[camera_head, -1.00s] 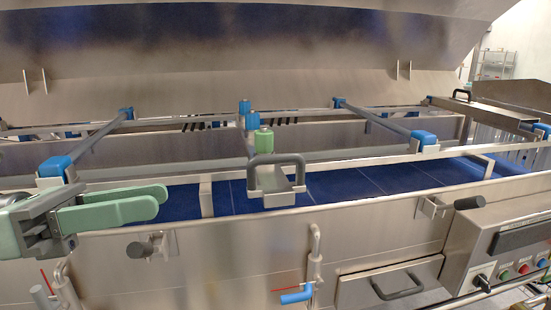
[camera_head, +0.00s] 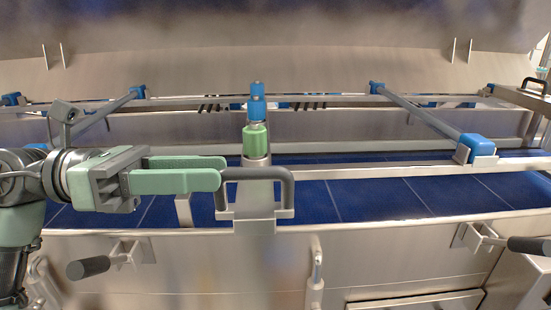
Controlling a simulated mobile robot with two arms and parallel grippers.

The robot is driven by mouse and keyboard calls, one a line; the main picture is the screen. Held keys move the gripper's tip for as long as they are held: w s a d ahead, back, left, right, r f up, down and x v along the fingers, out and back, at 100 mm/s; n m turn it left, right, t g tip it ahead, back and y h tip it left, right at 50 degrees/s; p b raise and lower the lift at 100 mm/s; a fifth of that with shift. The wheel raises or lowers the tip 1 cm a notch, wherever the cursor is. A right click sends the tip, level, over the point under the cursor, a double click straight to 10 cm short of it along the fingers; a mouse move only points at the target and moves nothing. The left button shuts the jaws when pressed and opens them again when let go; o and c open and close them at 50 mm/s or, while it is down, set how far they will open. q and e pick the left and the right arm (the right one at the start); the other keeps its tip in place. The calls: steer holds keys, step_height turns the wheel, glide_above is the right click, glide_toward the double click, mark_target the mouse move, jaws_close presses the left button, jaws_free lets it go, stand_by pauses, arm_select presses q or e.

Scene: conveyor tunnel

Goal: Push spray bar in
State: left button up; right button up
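The spray bar's dark grey loop handle (camera_head: 289,190) stands at the near end of a steel bar (camera_head: 254,212), at the middle of the tunnel's front edge. A green and blue fitting (camera_head: 256,140) stands on the bar behind the handle. My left gripper (camera_head: 221,172) comes in from the left with its pale green fingers level, tips at the handle's left side. The fingers look apart, one nearer and one farther; whether they touch the handle is unclear. My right gripper is not in view.
The blue conveyor belt (camera_head: 355,200) runs across behind the steel front rail. Rods with blue end blocks (camera_head: 477,146) flank the bar. Black-handled latches (camera_head: 88,267) stick out from the front panel. A raised hood hangs above.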

mark_target(223, 172)
arm_select(q)
steer(key=d, duration=0.1)
steer(key=s+d+p, duration=0.1)
steer(key=d, duration=0.1)
steer(key=shift+s+r+p, duration=0.15)
steer(key=shift+r+p, duration=0.2)
steer(key=shift+p, duration=0.05)
steer(key=d, duration=0.2)
steer(key=shift+w+d+f+p, duration=0.1)
steer(key=shift+w+d+p, duration=0.1)
steer(key=shift+d+p, duration=0.15)
steer(key=shift+w+d+f, duration=0.1)
steer(key=shift+d, duration=0.3)
jaws_close()
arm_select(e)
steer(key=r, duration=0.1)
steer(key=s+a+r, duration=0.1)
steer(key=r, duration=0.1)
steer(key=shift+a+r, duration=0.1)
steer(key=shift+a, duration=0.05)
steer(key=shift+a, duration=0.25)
